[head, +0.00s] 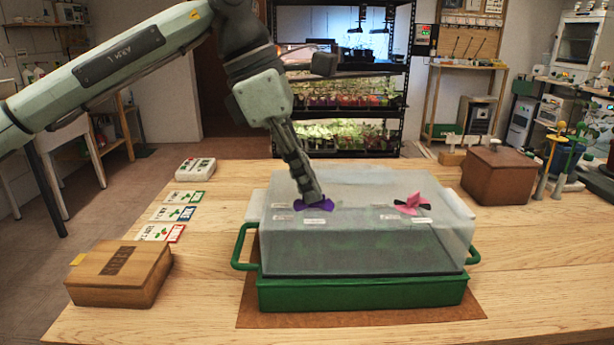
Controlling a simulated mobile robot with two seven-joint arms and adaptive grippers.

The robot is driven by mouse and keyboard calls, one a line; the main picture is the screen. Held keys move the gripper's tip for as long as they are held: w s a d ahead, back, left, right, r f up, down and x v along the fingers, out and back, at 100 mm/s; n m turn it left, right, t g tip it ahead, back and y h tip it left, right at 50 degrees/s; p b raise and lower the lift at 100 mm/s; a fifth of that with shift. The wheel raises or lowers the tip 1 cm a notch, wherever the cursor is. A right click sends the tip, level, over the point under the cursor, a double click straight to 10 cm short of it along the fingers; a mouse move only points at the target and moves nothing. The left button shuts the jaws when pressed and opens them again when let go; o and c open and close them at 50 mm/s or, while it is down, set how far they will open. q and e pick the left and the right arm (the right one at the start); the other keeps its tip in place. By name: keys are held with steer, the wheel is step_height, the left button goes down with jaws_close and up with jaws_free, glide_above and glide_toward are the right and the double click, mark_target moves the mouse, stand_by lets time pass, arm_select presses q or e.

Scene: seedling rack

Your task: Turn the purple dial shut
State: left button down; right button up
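The purple dial (325,204) sits on the top of a cloudy clear propagator lid (362,245), left of its middle. My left gripper (311,199) reaches down onto it from above, with its fingertips at the dial. The fingers cover much of the dial, and I see them nearly edge-on, so I cannot tell whether they are closed on it. A pink dial (411,204) sits on the right of the same lid. The lid rests on a green tray (362,292) with side handles. My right gripper is not in view.
A wooden box (120,273) stands at the left front of the table, with seed packets (174,214) behind it. A brown box (499,174) stands at the back right. A brown mat (450,309) lies under the tray. The right part of the table (545,265) is clear.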

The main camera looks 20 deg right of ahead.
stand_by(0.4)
arm_select(q)
steer(key=c, duration=1.7)
jaws_free()
steer(key=shift+c, duration=0.2)
steer(key=shift+r, duration=0.1)
steer(key=v, duration=1.1)
steer(key=shift+r, duration=0.4)
steer(key=shift+a, duration=0.15)
